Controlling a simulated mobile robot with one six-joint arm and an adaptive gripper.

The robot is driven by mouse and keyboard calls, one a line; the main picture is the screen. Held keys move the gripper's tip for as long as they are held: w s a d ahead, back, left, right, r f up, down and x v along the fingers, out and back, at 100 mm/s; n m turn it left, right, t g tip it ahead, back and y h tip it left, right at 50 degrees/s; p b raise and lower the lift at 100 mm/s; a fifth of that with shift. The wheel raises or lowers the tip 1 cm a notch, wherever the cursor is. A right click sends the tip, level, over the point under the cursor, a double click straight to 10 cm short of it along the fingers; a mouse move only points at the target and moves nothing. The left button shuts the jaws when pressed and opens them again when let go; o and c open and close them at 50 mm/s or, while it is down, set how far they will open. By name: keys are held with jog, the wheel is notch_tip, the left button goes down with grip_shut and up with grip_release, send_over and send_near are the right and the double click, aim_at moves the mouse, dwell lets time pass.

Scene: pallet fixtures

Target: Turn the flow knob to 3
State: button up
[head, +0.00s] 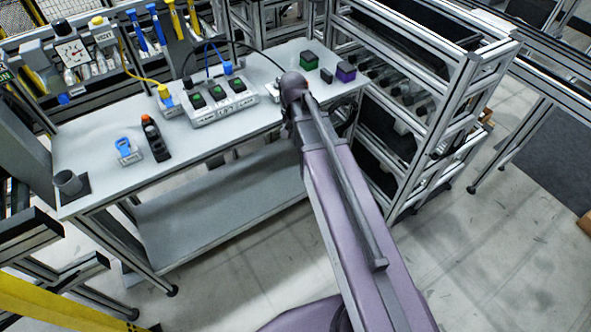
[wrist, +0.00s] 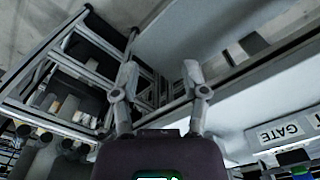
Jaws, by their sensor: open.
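A white square plate with a round dial and a red mark (head: 72,52) stands on the back panel at the upper left of the head view. Its numbers are too small to read, and I cannot tell for sure that it is the flow knob. No knob shows clearly in the wrist view. My gripper (wrist: 160,75) is open and empty in the wrist view, its two fingers spread apart. In the head view my arm hides the gripper near the right part of the bench.
A GATE label (wrist: 279,132) shows at right. A metal rack (head: 440,90) stands right.

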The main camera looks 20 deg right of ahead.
jog(key=s+f+n+b, duration=0.1)
jog(key=s+f+b, duration=0.2)
jog(key=f+b, duration=0.8)
jog(key=shift+f+n, duration=0.3)
jog(key=shift+f, duration=0.2)
jog(key=shift+s+r, duration=0.1)
jog(key=shift+s, duration=0.05)
dwell(0.3)
jog(key=s+r+n+p, duration=0.3)
jog(key=s+r+p, duration=0.4)
jog(key=r+p, duration=0.3)
jog(key=shift+s+r+p, duration=0.2)
jog(key=shift+r+p, duration=0.1)
jog(key=shift+r, duration=0.05)
dwell(1.7)
